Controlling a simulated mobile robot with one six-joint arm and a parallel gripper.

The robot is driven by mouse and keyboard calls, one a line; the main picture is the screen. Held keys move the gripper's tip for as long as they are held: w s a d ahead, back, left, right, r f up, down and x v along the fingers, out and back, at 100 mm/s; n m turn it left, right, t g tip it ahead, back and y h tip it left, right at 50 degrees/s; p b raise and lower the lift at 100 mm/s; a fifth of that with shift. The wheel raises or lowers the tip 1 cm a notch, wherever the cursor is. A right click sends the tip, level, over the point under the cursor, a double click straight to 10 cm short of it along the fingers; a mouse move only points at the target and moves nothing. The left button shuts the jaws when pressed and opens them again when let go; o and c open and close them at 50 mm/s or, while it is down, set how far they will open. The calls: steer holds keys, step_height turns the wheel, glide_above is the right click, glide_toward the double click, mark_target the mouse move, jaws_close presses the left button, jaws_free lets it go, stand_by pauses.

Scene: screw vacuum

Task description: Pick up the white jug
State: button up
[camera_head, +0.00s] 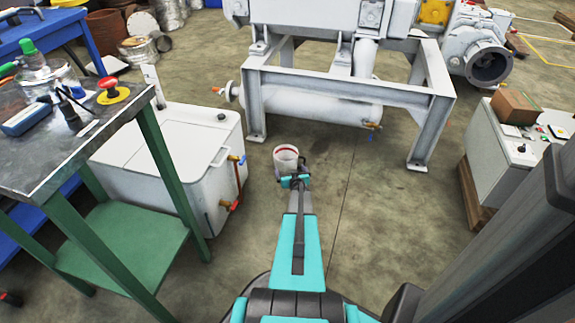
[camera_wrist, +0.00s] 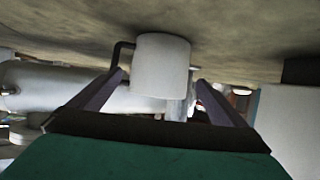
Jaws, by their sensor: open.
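The white jug (camera_head: 286,158) stands on the floor just beyond my gripper (camera_head: 294,181) in the head view. A dark red mark shows inside its open top. In the wrist view, which shows the floor at the top, the jug (camera_wrist: 161,62) is straight ahead, with a black handle on its left side. My gripper (camera_wrist: 160,78) is open, its two dark fingers apart on either side of the jug's near part. I cannot tell whether either finger touches it. The jug's near lower side is hidden by my gripper in the head view.
A green-legged workbench (camera_head: 75,140) is at the left. The floor (camera_head: 365,185) right of the jug is clear.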

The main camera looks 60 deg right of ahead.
mark_target(288, 167)
steer(key=shift+b+x, duration=0.85)
steer(key=shift+x, duration=2.05)
steer(key=shift+w+f, duration=0.1)
steer(key=shift+w, duration=0.05)
steer(key=shift+b+x, duration=0.8)
steer(key=shift+x, duration=0.2)
steer(key=shift+b+x, duration=0.8)
steer(key=shift+x, duration=0.7)
steer(key=shift+c, duration=0.4)
steer(key=c, duration=0.7)
